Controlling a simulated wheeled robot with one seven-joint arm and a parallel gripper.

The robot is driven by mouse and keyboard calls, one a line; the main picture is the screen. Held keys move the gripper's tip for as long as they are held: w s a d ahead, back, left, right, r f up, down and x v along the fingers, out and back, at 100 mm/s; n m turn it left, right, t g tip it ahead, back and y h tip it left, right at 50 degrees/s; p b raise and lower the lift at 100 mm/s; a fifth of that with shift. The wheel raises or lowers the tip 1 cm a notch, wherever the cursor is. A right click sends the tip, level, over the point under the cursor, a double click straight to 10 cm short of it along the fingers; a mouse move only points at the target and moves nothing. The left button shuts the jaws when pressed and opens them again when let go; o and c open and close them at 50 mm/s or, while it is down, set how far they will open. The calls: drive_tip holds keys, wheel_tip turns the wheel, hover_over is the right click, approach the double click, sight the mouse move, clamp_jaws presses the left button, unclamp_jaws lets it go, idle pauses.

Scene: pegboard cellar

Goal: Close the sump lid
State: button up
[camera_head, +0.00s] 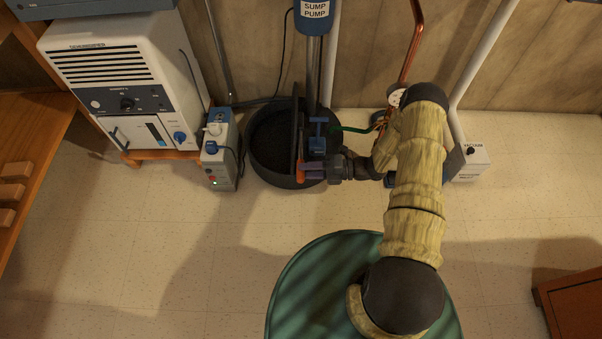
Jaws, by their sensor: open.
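The sump basin (254,163) is a round black tub on the floor by the wall, its mouth uncovered on the left. The sump lid (296,125) appears as a thin dark panel standing upright, nearly edge-on, across the basin. My gripper (312,171) reaches in from the right at the front rim, its fingers pointing left. The fingers are open. An orange piece (301,173) is at the fingertips by the lid's near end; I cannot tell whether they touch it.
The sump pump (314,18) and its pipe stand behind the basin. A small grey-blue unit (219,160) stands close on the left, beside a white dehumidifier (120,75). Copper piping with a gauge (396,97) and a white-piped box (470,162) are right. The front-left floor is clear.

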drive_tip(key=shift+a+f, duration=0.1)
drive_tip(key=shift+a, duration=1.05)
drive_tip(key=shift+c, duration=0.2)
clamp_jaws()
drive_tip(key=shift+w, duration=0.1)
